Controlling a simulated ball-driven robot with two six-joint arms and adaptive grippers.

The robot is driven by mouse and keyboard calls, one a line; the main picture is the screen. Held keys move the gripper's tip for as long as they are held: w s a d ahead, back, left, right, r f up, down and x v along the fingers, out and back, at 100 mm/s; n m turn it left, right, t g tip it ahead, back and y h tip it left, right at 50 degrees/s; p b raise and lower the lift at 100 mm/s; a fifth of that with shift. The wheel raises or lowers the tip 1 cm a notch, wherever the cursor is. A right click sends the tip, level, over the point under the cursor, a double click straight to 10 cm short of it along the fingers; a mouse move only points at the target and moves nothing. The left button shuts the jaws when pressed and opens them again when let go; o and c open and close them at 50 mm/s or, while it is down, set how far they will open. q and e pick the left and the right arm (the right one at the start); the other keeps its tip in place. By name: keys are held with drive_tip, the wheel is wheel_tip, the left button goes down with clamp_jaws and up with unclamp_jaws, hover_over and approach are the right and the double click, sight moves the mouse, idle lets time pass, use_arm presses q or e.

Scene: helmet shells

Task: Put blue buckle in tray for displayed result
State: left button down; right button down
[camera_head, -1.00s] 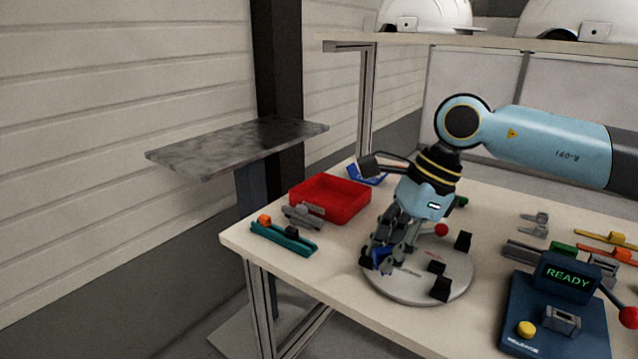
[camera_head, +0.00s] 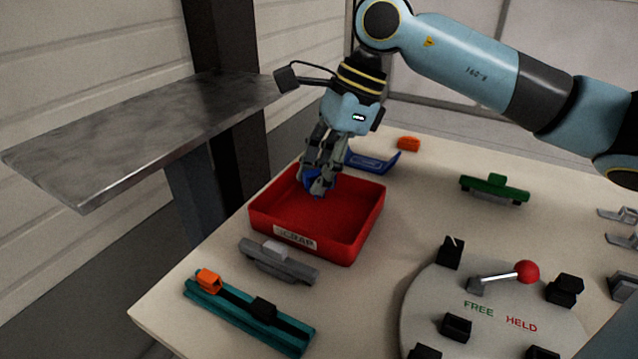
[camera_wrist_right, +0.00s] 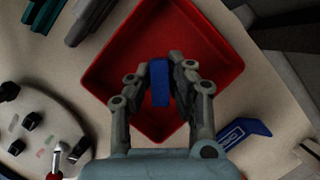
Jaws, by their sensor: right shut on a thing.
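My right gripper (camera_head: 318,188) is shut on the blue buckle (camera_head: 311,181). It holds the buckle over the far part of the red tray (camera_head: 345,243), whose front label reads "SCRAP". In the right wrist view the blue buckle (camera_wrist_right: 159,82) sits between the fingertips (camera_wrist_right: 155,85), with the red tray (camera_wrist_right: 112,52) beneath it. The tray looks otherwise empty. The display reading "READY" is not in view now. My left gripper is not in view.
A blue angled tray (camera_head: 373,161) stands behind the red one. A grey clip part (camera_head: 279,262) and a teal rail (camera_head: 247,318) lie in front. A round fixture (camera_head: 495,320) with a red-knobbed lever and black blocks is at right. A green part (camera_head: 494,187) lies behind it.

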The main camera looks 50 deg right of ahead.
sight(319, 198)
wheel_tip(319, 198, down, 3)
drive_tip(key=shift+r, duration=0.1)
drive_tip(key=shift+f, duration=0.35)
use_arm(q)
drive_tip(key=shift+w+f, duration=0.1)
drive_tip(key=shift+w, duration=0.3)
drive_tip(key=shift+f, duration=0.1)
use_arm(e)
drive_tip(key=shift+f+b, duration=0.15)
drive_tip(key=shift+b, duration=0.15)
drive_tip(key=c, duration=1.2)
unclamp_jaws()
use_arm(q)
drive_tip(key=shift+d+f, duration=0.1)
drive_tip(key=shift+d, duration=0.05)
